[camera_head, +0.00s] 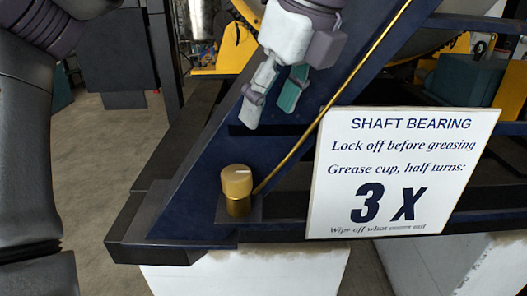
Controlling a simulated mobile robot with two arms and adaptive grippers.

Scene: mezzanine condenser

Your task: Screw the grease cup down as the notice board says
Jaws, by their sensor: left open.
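The grease cup (237,189) is a brass cylinder with a wider cap and a pale line on its top. It stands upright on a small plate on the dark blue frame. The notice board (402,172) is white and reads "SHAFT BEARING", "Lock off before greasing", "Grease cup, half turns: 3 x". Its bottom line about wiping off is partly hard to read. My left gripper (269,112) is open and empty, above and slightly right of the cup, apart from it. My right gripper is not in view.
A thin brass pipe (335,96) runs from beside the cup up to the right, close to the gripper. The dark blue frame (188,190) rises diagonally behind the cup. White blocks (245,274) support it. Grey floor is open at the left.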

